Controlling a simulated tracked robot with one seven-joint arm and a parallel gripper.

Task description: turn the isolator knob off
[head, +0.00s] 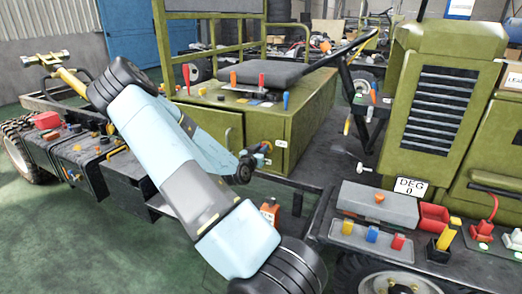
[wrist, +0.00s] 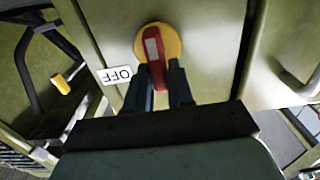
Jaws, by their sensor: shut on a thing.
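The isolator knob (wrist: 154,53) is a red bar with a pale stripe on a round yellow plate (wrist: 173,42), at the upper middle of the wrist view. The bar stands nearly upright in that view, its top leaning slightly left. A white OFF label (wrist: 115,75) is left of and below the knob. My gripper (wrist: 163,75) has its two dark fingers on either side of the bar's lower end, shut on it. In the head view my arm reaches the green cabinet's side, and the knob is mostly hidden there.
The green cabinet (head: 310,118) carries a seat (head: 262,76) and several coloured levers. A grey handle (wrist: 295,80) stands out right of the knob. A yellow-tipped lever (wrist: 61,84) is at the left. A bench with controls (head: 375,240) lies at the front right.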

